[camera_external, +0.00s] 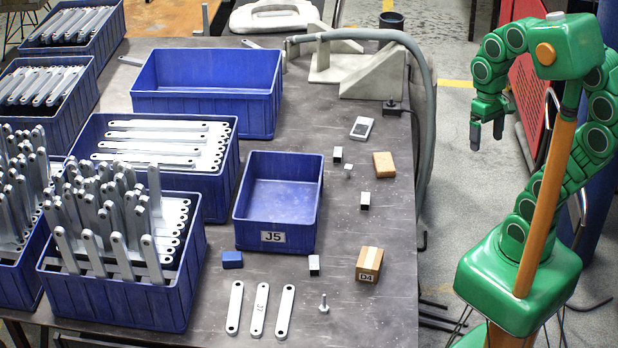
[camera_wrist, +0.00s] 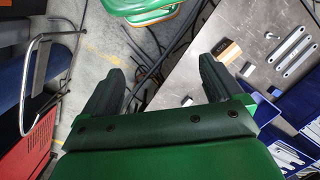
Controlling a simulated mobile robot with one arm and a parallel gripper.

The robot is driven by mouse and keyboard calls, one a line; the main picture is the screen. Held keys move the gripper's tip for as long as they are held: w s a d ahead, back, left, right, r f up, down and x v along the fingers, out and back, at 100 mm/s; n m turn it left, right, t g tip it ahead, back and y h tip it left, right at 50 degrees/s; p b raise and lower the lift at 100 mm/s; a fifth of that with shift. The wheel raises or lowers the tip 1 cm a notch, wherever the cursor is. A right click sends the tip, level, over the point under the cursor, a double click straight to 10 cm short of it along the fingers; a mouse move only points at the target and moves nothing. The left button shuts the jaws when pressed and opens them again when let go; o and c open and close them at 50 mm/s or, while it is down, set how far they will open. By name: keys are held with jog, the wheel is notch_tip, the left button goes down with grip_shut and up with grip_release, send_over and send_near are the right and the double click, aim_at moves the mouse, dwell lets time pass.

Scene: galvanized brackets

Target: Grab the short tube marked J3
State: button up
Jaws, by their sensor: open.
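Several short square metal tubes stand on the table: one at the back (camera_external: 337,155), one in the middle (camera_external: 365,200) and one at the front (camera_external: 314,265), beside the blue bin. I can read no J3 mark on any of them. A small tube-like piece (camera_wrist: 246,68) also shows in the wrist view, near the wooden block. My gripper (camera_external: 487,133) is open and empty, raised to the right of the table, well away from the tubes. In the wrist view its two dark fingers (camera_wrist: 158,85) stand wide apart.
An empty blue bin (camera_external: 278,188) labelled J5 stands mid-table. A wooden block (camera_external: 369,264) marked D4, another block (camera_external: 384,165), a bolt (camera_external: 324,304) and flat brackets (camera_external: 285,312) lie around. Bracket-filled bins (camera_external: 130,290) crowd the left. A grey hose (camera_external: 425,100) runs along the right edge.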

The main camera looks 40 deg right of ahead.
jog(key=w+a+r+m+t+y, duration=0.1)
jog(key=w+a+m+y, duration=0.25)
jog(key=w, duration=0.75)
jog(key=w+a+r+m+t+y, duration=0.2)
jog(key=w+a+m, duration=0.3)
jog(key=w, duration=0.7)
jog(key=w+a+r+m+t+y, duration=0.1)
jog(key=w+a+m+y, duration=0.3)
jog(key=w, duration=0.7)
jog(key=w+d+f+m+t, duration=0.1)
jog(key=w+d+m+t, duration=0.15)
jog(key=w+m, duration=0.45)
jog(key=w+d+f+m+t, duration=0.2)
jog(key=w+d, duration=0.1)
jog(key=w, duration=0.8)
jog(key=w+d+f+m+t, duration=0.1)
jog(key=w+d+m+t, duration=0.3)
jog(key=w, duration=0.6)
jog(key=shift+m+g, duration=0.25)
jog(key=shift+g, duration=0.6)
jog(key=f, duration=1.3)
jog(key=a+f, duration=0.1)
jog(key=f, duration=2.5)
jog(key=shift+s+a+f, duration=0.15)
jog(key=shift+s+a, duration=0.1)
jog(key=shift+x, duration=3.95)
